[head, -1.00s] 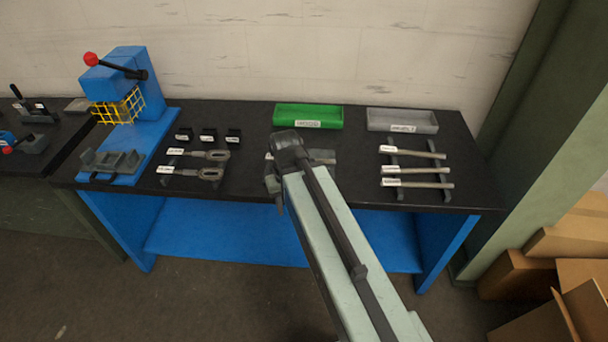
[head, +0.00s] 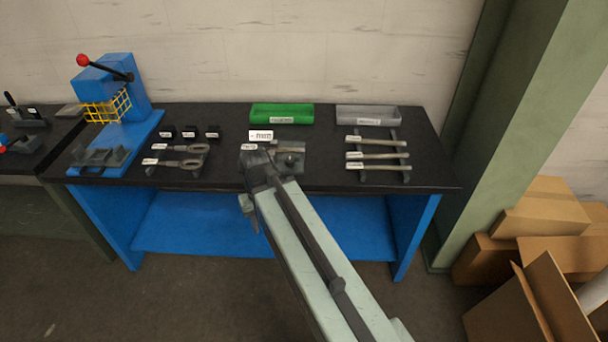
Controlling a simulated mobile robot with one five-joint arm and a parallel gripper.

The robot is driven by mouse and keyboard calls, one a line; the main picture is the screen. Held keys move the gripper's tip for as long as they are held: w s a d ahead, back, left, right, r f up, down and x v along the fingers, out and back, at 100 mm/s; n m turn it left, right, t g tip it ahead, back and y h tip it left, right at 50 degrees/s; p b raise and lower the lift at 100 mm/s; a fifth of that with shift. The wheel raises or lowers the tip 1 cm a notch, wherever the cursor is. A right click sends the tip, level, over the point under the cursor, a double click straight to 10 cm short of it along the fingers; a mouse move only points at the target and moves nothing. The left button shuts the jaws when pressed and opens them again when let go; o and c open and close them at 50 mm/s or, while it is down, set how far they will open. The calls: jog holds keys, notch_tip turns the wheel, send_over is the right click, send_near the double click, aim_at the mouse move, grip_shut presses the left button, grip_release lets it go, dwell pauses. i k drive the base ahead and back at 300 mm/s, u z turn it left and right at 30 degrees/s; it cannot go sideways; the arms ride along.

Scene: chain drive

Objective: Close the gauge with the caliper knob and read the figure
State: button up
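The gauge (head: 290,160) is a grey fixture on the black bench top, in the middle of the head view, with a pale bar across its upper part. A white display plate (head: 261,135) with dark marks stands at its back left; the figure is too small to read. A small white label (head: 249,147) is just left of it. I cannot make out the caliper knob for certain. My gripper (head: 248,206) hangs at the bench's front edge, left of and in front of the gauge. My wrist hides part of the gauge's left side. The fingers are too small to judge.
A green tray (head: 282,114) and a grey tray (head: 367,115) stand at the back. Several pale rods lie on a rack (head: 366,146) to the right. Forked links (head: 180,162), small black blocks (head: 190,132) and a blue press (head: 118,90) are left. Cardboard boxes (head: 540,230) stand at right.

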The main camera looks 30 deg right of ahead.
aim_at(290, 162)
jog(key=k, duration=0.15)
jog(key=z, duration=0.45)
jog(key=i, duration=1)
jog(key=u, duration=1.75)
jog(key=k, duration=0.55)
jog(key=z, duration=0.25)
jog(key=i, duration=0.5)
jog(key=z, duration=0.05)
